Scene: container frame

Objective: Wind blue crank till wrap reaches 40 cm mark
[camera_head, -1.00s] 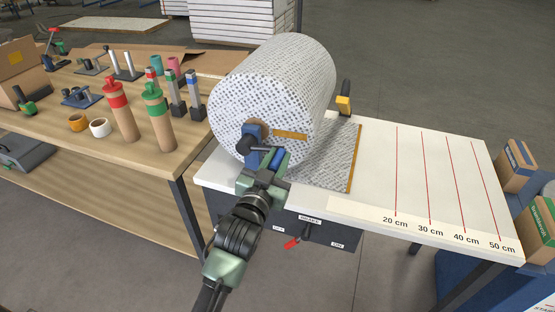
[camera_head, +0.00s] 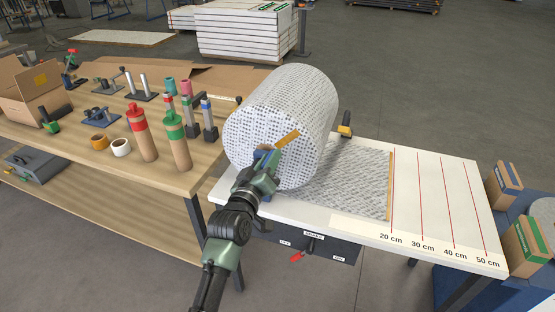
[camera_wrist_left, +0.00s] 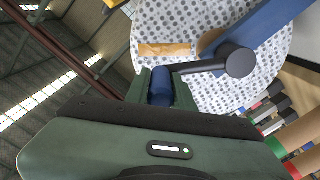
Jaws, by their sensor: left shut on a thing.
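The large roll of dotted wrap (camera_head: 285,105) sits at the left end of the white table. Its wrap sheet (camera_head: 350,180) lies flat to the right, and the wooden strip on its leading edge (camera_head: 390,185) is at about the 20 cm line. The 40 cm line (camera_head: 446,200) lies farther right on bare white surface. My left gripper (camera_head: 268,168) is shut on the crank's blue handle (camera_wrist_left: 162,85) at the roll's near end. It partly hides the crank in the head view. My right gripper is out of view.
A red-tipped brake lever (camera_head: 298,256) is on the dark panel below the table's front edge. Boxes (camera_head: 525,245) stand beyond the table's right end.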

